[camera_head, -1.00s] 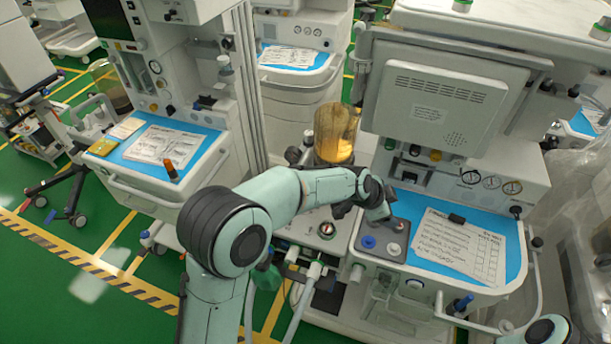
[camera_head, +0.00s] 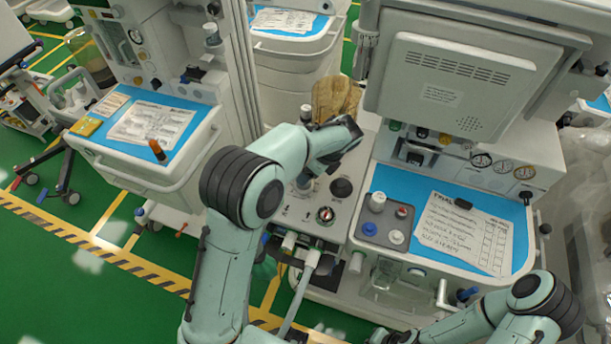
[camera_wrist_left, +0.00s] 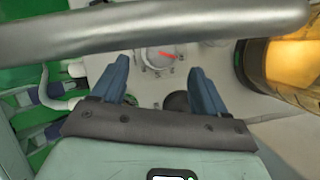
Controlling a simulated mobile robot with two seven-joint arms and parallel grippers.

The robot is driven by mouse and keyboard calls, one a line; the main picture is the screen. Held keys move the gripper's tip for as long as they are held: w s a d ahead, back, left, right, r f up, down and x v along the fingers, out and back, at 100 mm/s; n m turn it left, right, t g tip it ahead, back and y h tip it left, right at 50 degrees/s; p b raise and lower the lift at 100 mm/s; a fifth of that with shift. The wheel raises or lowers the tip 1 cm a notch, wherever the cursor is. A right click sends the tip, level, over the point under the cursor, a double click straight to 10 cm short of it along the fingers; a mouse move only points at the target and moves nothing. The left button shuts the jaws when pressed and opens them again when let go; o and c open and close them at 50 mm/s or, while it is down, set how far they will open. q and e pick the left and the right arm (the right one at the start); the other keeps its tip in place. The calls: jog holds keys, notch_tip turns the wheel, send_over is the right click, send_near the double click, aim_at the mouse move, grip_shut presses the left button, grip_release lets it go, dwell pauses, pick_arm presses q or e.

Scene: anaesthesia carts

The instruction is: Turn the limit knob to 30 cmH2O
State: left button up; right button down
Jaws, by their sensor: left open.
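A round dial with a red mark (camera_head: 325,214), which looks like the limit knob, sits on the white panel left of the blue worktop. In the left wrist view a pale dial with a red pointer (camera_wrist_left: 162,57) shows between and beyond my finger tips; its scale is too small to read. My left gripper (camera_wrist_left: 158,68) is open and empty, its blue fingers apart from the dial. In the head view my left wrist hides most of that gripper above the panel. My right arm is at the lower right, its gripper end unclear at the bottom edge.
A black round fitting (camera_head: 341,187) sits beside the dial. An amber canister (camera_wrist_left: 290,65) stands close by, and a grey bar (camera_wrist_left: 160,22) crosses near the left wrist camera. The blue worktop (camera_head: 395,185) holds a small control block (camera_head: 385,222) and a paper sheet (camera_head: 462,232).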

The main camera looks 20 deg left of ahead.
pick_arm(q)
jog(key=x, duration=0.5)
jog(key=shift+w+a+f, duration=0.1)
jog(key=shift+f, duration=0.25)
jog(key=c, duration=1.1)
